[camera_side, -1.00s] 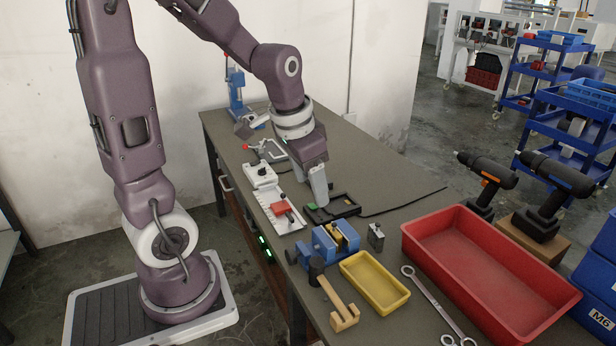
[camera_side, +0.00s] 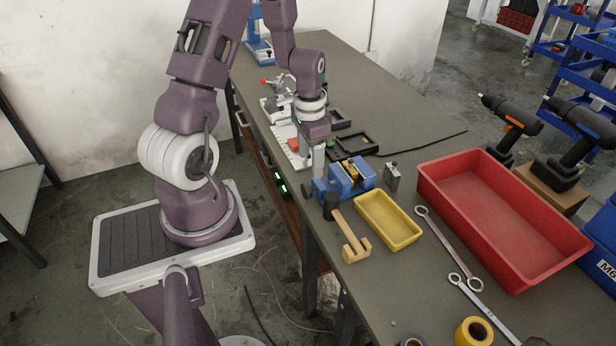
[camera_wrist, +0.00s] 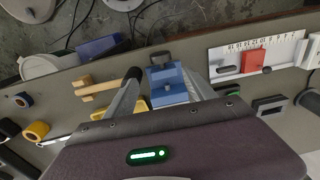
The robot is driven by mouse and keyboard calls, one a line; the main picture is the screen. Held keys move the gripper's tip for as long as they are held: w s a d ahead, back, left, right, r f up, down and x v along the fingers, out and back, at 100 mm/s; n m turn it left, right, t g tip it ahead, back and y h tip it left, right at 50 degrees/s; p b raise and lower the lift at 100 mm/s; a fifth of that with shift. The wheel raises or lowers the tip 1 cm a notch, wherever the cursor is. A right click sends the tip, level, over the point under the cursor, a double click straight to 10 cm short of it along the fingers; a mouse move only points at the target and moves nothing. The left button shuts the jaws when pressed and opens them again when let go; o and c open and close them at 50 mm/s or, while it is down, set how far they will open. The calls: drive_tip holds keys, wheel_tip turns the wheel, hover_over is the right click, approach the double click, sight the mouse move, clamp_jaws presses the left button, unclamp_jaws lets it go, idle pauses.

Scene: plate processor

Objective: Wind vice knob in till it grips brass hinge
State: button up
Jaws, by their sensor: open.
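The blue vice (camera_side: 345,180) stands at the near-left edge of the bench. The brass hinge (camera_side: 352,173) sits upright between its jaws; I cannot tell whether both jaws touch it. No contact with the knob is clear.
A hammer (camera_side: 346,230) and a yellow tray (camera_side: 416,236) lie close in front of the vice. A small metal block (camera_side: 392,177) stands to its right. A red bin (camera_side: 500,205), spanners (camera_side: 450,240) and black frames (camera_side: 357,141) are around. The bench's left edge is near.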

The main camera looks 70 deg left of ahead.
sight(308, 191)
drive_tip(key=f, duration=0.6)
drive_tip(key=s+f, duration=0.1)
drive_tip(key=f, duration=0.2)
drive_tip(key=shift+a+f, duration=0.35)
drive_tip(key=shift+f, duration=0.05)
drive_tip(key=c, duration=1.3)
drive_tip(key=shift+d, duration=0.1)
drive_tip(key=y, duration=0.4)
drive_tip(key=shift+d, duration=0.35)
drive_tip(key=shift+d+f+y, duration=0.1)
drive_tip(key=shift+d+y, duration=0.05)
drive_tip(key=shift+y, duration=1)
drive_tip(key=shift+d+f+y, duration=0.1)
drive_tip(key=shift+y, duration=1.05)
drive_tip(key=o, duration=1.3)
